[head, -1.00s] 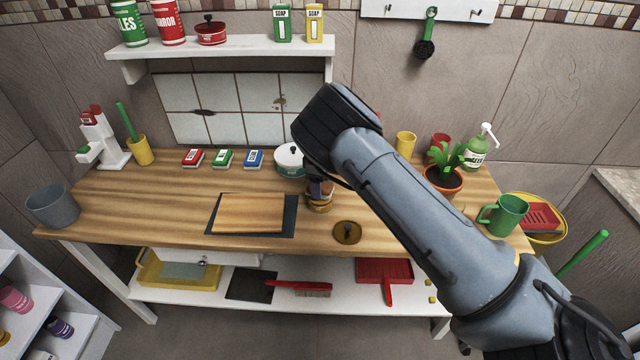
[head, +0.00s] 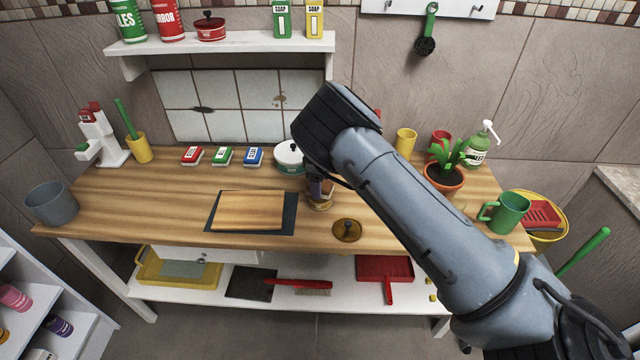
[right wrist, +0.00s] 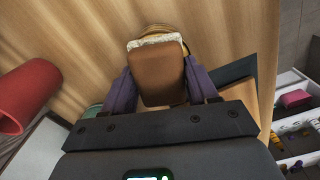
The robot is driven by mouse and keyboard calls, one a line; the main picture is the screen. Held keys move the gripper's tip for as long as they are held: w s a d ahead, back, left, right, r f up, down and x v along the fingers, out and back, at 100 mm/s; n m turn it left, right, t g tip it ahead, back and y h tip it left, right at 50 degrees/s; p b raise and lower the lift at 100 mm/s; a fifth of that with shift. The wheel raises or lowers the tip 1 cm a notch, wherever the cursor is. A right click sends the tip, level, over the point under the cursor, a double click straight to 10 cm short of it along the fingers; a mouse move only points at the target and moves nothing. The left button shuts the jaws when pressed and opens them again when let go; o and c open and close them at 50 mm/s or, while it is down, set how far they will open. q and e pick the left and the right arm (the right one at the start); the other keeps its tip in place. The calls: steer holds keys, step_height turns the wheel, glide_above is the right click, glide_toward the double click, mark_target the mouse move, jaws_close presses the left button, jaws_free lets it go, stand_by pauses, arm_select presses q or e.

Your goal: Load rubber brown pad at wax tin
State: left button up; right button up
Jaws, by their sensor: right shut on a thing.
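My right gripper (right wrist: 161,92) is shut on the brown pad (right wrist: 162,75), held between its two purple fingers. The pad has a pale, rough edge at its far end. In the right wrist view the tin's rim (right wrist: 166,28) shows just beyond the pad's pale end. I cannot tell whether they touch. In the head view my forearm and the right gripper (head: 320,188) hide most of the pad. My left gripper is not in view.
A wooden board on a dark mat (head: 293,214) lies to the left. A white pot (head: 288,158) stands behind. A potted plant (head: 446,172) and green mug (head: 508,211) stand right.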

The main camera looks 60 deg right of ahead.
steer(key=shift+f, duration=0.25)
steer(key=shift+f, duration=0.25)
stand_by(0.6)
stand_by(0.6)
steer(key=shift+f, duration=0.15)
stand_by(0.8)
step_height(320, 180, up, 4)
steer(key=p, duration=0.3)
steer(key=shift+f, duration=0.25)
steer(key=shift+r+p, duration=1.85)
steer(key=shift+r, duration=0.05)
